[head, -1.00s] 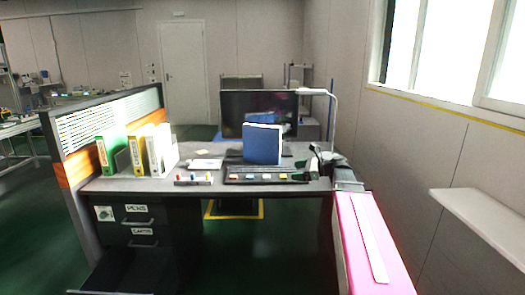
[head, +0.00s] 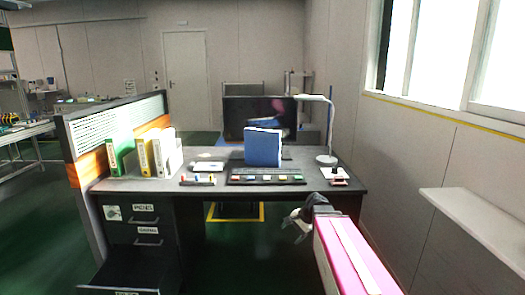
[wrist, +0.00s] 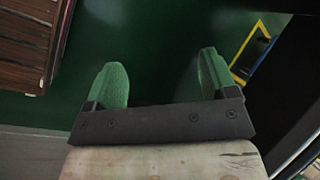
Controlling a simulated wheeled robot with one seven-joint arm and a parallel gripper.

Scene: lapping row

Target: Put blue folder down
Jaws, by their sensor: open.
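The blue folder (head: 263,147) stands upright on the desk (head: 330,181), behind the keyboard and in front of the monitor. My gripper (head: 296,222) is in front of the desk's near edge, to the right of and nearer than the folder, and does not touch it. In the wrist view my gripper (wrist: 161,80) shows two green fingers spread apart with only dark green floor between them. The folder is not in the wrist view.
A keyboard (head: 266,177) and a tray of small coloured items (head: 198,180) lie along the desk's front. Green, yellow and white binders (head: 145,157) stand at the left by a partition. A lamp (head: 327,158) stands at the right. A lower drawer (head: 135,275) is open.

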